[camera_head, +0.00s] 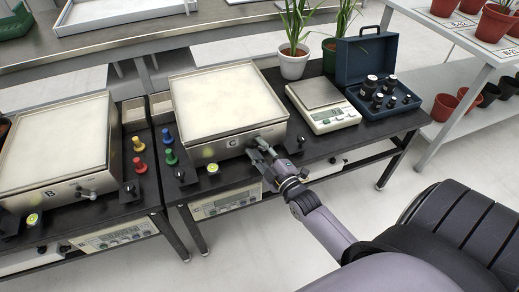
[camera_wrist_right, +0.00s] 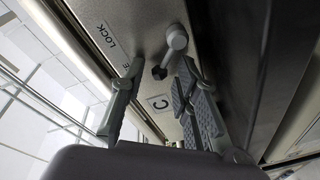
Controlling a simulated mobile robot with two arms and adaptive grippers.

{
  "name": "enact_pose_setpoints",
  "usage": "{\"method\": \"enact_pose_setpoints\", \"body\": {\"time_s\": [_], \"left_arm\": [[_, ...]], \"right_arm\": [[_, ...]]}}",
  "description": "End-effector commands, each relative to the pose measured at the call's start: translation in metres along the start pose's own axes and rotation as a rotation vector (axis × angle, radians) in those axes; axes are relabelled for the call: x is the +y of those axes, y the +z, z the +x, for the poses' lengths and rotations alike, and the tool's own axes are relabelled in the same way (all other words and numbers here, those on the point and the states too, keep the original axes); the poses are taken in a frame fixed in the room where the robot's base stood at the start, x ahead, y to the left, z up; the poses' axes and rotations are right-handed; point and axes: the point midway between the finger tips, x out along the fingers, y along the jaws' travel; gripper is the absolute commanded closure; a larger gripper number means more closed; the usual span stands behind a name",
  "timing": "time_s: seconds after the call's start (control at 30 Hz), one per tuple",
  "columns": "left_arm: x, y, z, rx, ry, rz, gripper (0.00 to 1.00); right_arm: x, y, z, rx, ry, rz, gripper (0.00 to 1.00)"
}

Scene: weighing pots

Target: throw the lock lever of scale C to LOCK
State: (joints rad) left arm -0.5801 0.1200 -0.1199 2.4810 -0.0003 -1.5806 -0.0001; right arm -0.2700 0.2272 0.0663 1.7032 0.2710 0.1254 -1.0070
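Scale C (camera_head: 232,142) has a wide cream pan (camera_head: 220,100) and a metal front face. My right gripper (camera_head: 258,147) is at the front face, right of the letter C. It is open, its fingers either side of the knob in the wrist view; contact is unclear. My left gripper is not in view.
Scale B (camera_head: 52,140) stands left, with colored weights (camera_head: 138,163) between. A small digital scale (camera_head: 322,104), an open blue case of black weights (camera_head: 371,62) and a white plant pot (camera_head: 293,61) stand right. A black control box (camera_head: 302,142) sits right of my gripper.

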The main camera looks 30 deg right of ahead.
Motion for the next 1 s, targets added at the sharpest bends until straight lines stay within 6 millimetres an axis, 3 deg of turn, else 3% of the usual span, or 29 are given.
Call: {"method": "enact_pose_setpoints", "body": {"time_s": [0.4, 1.0], "left_arm": [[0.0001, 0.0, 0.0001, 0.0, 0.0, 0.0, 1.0], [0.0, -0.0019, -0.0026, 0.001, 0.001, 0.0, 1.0]], "right_arm": [[-0.0002, 0.0, -0.0003, 0.0, 0.0, 0.0, 1.0], [0.0032, 0.0006, -0.001, 0.009, 0.013, 0.086, 1.0]]}}
